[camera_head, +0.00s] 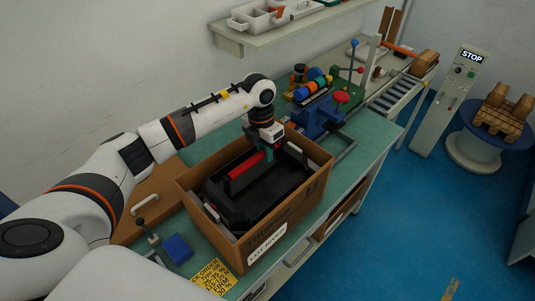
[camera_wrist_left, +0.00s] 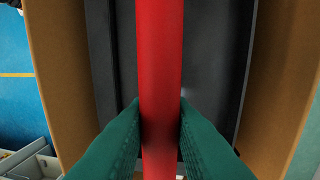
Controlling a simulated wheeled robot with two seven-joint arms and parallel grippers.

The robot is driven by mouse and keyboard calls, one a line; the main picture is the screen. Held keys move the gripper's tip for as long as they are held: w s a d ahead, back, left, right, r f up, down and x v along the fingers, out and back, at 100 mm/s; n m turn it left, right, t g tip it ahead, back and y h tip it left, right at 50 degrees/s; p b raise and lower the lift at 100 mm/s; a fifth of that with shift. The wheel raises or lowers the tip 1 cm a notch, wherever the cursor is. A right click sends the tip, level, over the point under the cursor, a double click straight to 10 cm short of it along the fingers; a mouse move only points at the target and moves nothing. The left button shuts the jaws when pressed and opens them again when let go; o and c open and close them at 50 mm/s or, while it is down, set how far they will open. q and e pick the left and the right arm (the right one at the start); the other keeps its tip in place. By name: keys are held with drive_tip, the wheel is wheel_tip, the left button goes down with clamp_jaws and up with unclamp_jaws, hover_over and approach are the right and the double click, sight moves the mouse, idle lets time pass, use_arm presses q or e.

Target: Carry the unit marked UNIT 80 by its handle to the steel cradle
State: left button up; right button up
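A black unit (camera_head: 267,190) with a red handle (camera_head: 245,167) sits inside an open cardboard box (camera_head: 221,236) on the green bench. No UNIT 80 marking is readable on it. My left gripper (camera_head: 271,152) is over the box at the far end of the handle. In the left wrist view, the green fingers (camera_wrist_left: 160,125) press on both sides of the red handle (camera_wrist_left: 160,50), with the dark unit (camera_wrist_left: 213,60) below. I cannot make out the steel cradle. My right gripper is not in view.
The box walls surround the unit closely. A blue vise-like fixture (camera_head: 316,119) stands just behind the box. A blue block (camera_head: 178,249) and a yellow label (camera_head: 214,276) lie at the front left. A shelf (camera_head: 287,31) hangs above. A STOP pillar (camera_head: 455,95) stands at right; blue floor is open.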

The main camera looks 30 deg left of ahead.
use_arm(q)
drive_tip(key=shift+w+a+f, duration=0.1)
drive_tip(key=shift+a, duration=0.2)
drive_tip(key=o, duration=1.8)
drive_tip(key=shift+o, duration=0.2)
drive_tip(key=shift+r, duration=0.2)
drive_tip(key=r, duration=0.1)
drive_tip(key=r+p, duration=0.1)
drive_tip(key=r, duration=0.1)
drive_tip(key=r+p, duration=0.1)
drive_tip(key=shift+a+r, duration=0.25)
drive_tip(key=shift+r, duration=0.15)
